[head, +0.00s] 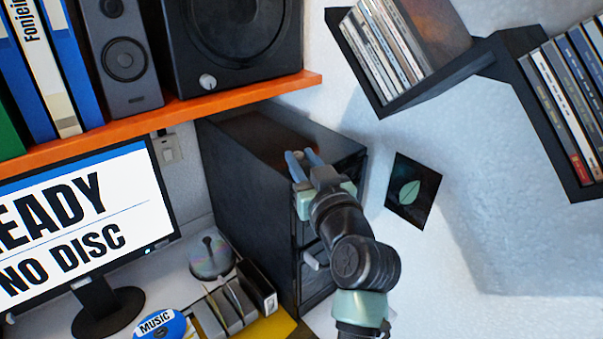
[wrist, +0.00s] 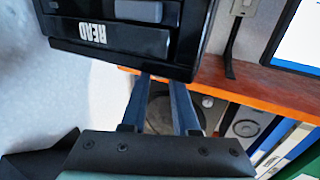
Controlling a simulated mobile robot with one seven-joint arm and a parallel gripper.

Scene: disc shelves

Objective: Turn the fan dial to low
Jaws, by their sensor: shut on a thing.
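The fan is a black box with a large round front (head: 245,30), standing on the orange shelf at the top of the head view. Its pale round dial (head: 207,81) sits low on its front; its setting is not readable. In the wrist view, the picture is turned over and the dial (wrist: 208,101) shows just right of the fingers. My gripper (head: 302,157) is over the top of the black cabinet, below and to the right of the dial and apart from it. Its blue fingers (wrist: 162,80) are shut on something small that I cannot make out.
The orange shelf (head: 290,87) edge lies above and left of my gripper. The black cabinet (head: 245,190) stands right below it, with a drawer marked READ (wrist: 110,35). A speaker (head: 125,60) stands left of the fan. Disc shelves (head: 400,100) hang at the upper right.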

